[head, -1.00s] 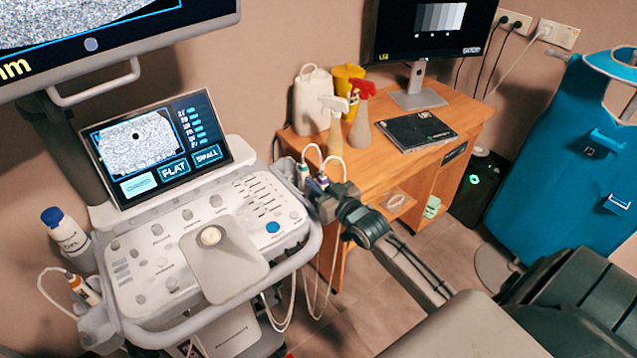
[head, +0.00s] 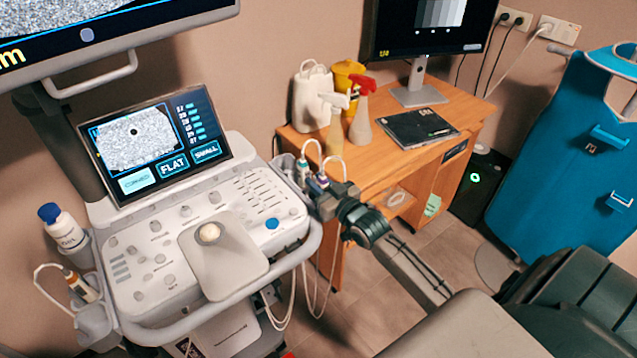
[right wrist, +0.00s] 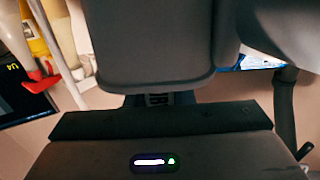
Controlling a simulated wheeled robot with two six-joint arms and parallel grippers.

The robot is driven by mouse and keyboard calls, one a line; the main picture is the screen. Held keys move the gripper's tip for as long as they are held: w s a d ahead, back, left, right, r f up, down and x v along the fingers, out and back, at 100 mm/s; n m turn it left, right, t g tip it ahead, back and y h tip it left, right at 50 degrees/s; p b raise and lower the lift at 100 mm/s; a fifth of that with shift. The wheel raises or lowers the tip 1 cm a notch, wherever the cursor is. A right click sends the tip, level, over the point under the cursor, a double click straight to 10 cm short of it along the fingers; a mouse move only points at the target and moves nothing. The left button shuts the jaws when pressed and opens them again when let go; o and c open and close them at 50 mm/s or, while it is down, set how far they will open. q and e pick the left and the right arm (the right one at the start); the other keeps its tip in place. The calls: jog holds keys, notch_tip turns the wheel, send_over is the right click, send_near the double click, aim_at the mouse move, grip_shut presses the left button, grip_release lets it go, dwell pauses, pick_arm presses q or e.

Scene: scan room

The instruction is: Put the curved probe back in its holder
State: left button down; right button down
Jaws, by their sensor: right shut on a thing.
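My right gripper (head: 325,197) is at the right edge of the ultrasound console (head: 130,303). It is shut on a probe with a purple band (head: 322,180), whose white cable loops up and over. A second probe, with a green band (head: 303,175), stands just left of it at the console's right-hand holders. A third probe, with an orange band (head: 82,288), sits in a holder at the console's left side. The probe heads are hidden, so I cannot tell which is the curved one. In the right wrist view, dark gripper parts hide most of the held thing. My left gripper is not in view.
A wooden desk (head: 400,172) stands right behind my right gripper, with spray bottles (head: 360,120), a white jug (head: 312,100) and a monitor (head: 425,30). A gel bottle (head: 65,230) stands at the console's left. White cables (head: 290,300) hang below the console's right edge.

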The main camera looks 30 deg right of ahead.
aim_at(326, 190)
jog(key=shift+f, duration=0.15)
jog(key=c, duration=1.2)
grip_release()
jog(key=shift+o, duration=0.2)
jog(key=shift+s, duration=0.25)
jog(key=s+p, duration=0.1)
jog(key=p, duration=0.1)
jog(key=s+p, duration=0.2)
jog(key=p, duration=0.1)
jog(key=s+p, duration=0.2)
jog(key=p, duration=0.1)
jog(key=shift+d+r, duration=0.2)
jog(key=shift+r, duration=0.1)
jog(key=s, duration=0.1)
jog(key=s+p, duration=0.1)
jog(key=s, duration=0.3)
jog(key=shift+s+d+f+p, duration=0.15)
jog(key=shift+d+f+p, duration=0.05)
jog(key=shift+f+p, duration=0.15)
